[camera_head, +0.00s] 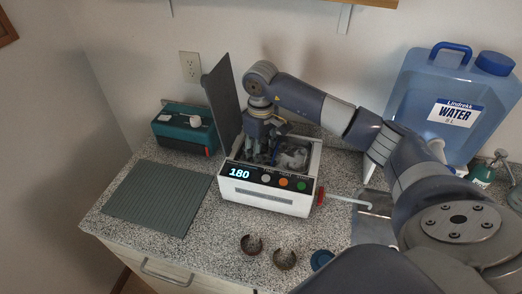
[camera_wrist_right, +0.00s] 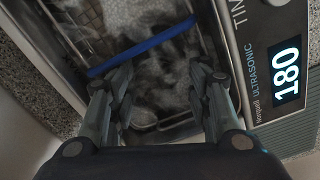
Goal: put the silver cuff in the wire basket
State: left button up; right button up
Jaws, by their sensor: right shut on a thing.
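The ultrasonic cleaner (camera_head: 268,200) stands open on the counter, its display reading 180. The wire basket (camera_wrist_right: 68,38) sits inside the tank, with wire mesh and a blue handle bar (camera_wrist_right: 150,46) across it in the right wrist view. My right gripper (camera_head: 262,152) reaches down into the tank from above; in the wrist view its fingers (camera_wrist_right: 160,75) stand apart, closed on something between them. A silvery curved piece (camera_wrist_right: 145,118) shows there, apparently the silver cuff; dark blurred water and the fingers hide most of it. My left gripper is not in view.
Two brownish cuffs (camera_head: 252,244) and a blue ring (camera_head: 321,260) lie on the counter in front. A ribbed mat (camera_head: 158,196) lies left, a teal box (camera_head: 184,131) behind it. The raised lid (camera_head: 222,100) stands left of the tank; a water jug (camera_head: 420,90) is back right.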

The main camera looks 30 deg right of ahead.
jog(key=shift+f+b, duration=0.25)
jog(key=shift+b, duration=0.05)
jog(key=o, duration=0.7)
jog(key=shift+r, duration=0.1)
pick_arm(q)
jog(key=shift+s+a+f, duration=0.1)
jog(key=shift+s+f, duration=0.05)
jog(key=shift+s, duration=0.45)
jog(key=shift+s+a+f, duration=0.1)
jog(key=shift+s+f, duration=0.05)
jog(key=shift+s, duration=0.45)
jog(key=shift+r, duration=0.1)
pick_arm(e)
jog(key=shift+r, duration=0.1)
jog(key=shift+w+r, duration=0.1)
jog(key=shift+r, duration=0.1)
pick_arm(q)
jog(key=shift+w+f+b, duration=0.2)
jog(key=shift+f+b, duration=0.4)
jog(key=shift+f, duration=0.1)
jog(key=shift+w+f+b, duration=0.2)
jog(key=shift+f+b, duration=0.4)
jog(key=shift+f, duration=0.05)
pick_arm(e)
jog(key=shift+r, duration=5.85)
